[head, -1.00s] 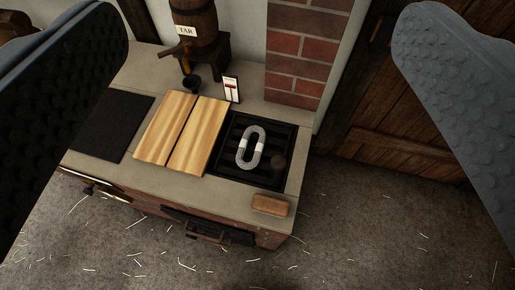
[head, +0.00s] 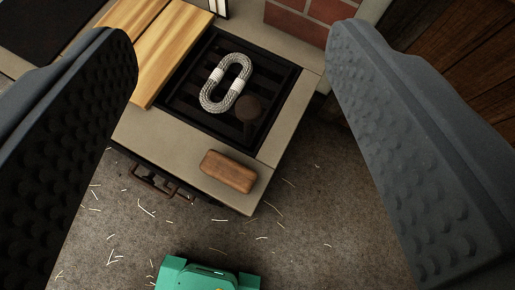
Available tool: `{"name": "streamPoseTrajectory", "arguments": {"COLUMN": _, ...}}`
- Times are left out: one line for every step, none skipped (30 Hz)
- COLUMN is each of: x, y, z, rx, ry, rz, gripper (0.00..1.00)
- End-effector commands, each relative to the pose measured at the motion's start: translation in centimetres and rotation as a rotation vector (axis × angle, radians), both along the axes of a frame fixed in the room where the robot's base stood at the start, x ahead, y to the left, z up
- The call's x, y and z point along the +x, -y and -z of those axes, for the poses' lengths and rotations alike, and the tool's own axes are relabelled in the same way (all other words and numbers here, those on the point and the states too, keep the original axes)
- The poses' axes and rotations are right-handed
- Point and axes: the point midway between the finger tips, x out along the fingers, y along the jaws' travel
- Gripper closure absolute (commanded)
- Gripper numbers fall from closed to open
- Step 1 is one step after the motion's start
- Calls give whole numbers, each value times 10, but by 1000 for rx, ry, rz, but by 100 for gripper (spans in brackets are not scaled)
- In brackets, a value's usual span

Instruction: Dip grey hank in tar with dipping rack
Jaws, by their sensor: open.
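The grey hank (head: 213,94) is an oval loop of rope with white bands. It lies on a black slatted rack (head: 182,98) set into the counter top. Nothing is between the fingertips that I can tell is held. The tar barrel is out of view.
Wooden boards (head: 164,45) lie left of the rack, with a black panel (head: 38,28) beyond. A brown wooden block (head: 229,171) sits at the counter's front corner. A brick pillar (head: 310,20) rises behind. A green object (head: 208,275) is at the bottom. Straw-strewn floor is open in front.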

Motion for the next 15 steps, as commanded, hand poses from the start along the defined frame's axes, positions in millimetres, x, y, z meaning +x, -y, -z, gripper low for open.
{"name": "streamPoseTrajectory", "arguments": {"x": 7, "y": 10, "z": 48, "rx": 14, "ry": -21, "rz": -33, "gripper": 41}}
{"name": "streamPoseTrajectory", "arguments": {"x": 10, "y": 14, "z": 67, "rx": 18, "ry": -26, "rz": -56, "gripper": 41}}
{"name": "streamPoseTrajectory", "arguments": {"x": 13, "y": 20, "z": 92, "rx": 23, "ry": -27, "rz": -84, "gripper": 41}}
{"name": "streamPoseTrajectory", "arguments": {"x": 14, "y": 23, "z": 110, "rx": 27, "ry": -26, "rz": -106, "gripper": 41}}
{"name": "streamPoseTrajectory", "arguments": {"x": 16, "y": 26, "z": 127, "rx": 33, "ry": -24, "rz": -125, "gripper": 41}}
{"name": "streamPoseTrajectory", "arguments": {"x": 17, "y": 30, "z": 150, "rx": 38, "ry": -20, "rz": -152, "gripper": 41}}
{"name": "streamPoseTrajectory", "arguments": {"x": 18, "y": 33, "z": 165, "rx": 45, "ry": -15, "rz": -168, "gripper": 41}}
{"name": "streamPoseTrajectory", "arguments": {"x": 19, "y": 35, "z": 178, "rx": 48, "ry": -8, "rz": -183, "gripper": 41}}
{"name": "streamPoseTrajectory", "arguments": {"x": 19, "y": 37, "z": 192, "rx": 55, "ry": 4, "rz": -200, "gripper": 41}}
{"name": "streamPoseTrajectory", "arguments": {"x": 20, "y": 40, "z": 202, "rx": 55, "ry": 12, "rz": -211, "gripper": 41}}
{"name": "streamPoseTrajectory", "arguments": {"x": 20, "y": 41, "z": 211, "rx": 59, "ry": 20, "rz": -220, "gripper": 41}}
{"name": "streamPoseTrajectory", "arguments": {"x": 20, "y": 43, "z": 220, "rx": 62, "ry": 29, "rz": -229, "gripper": 41}}
{"name": "streamPoseTrajectory", "arguments": {"x": 21, "y": 44, "z": 226, "rx": 64, "ry": 34, "rz": -235, "gripper": 41}}
{"name": "streamPoseTrajectory", "arguments": {"x": 21, "y": 45, "z": 230, "rx": 64, "ry": 40, "rz": -240, "gripper": 41}}
{"name": "streamPoseTrajectory", "arguments": {"x": 21, "y": 46, "z": 234, "rx": 65, "ry": 47, "rz": -245, "gripper": 41}}
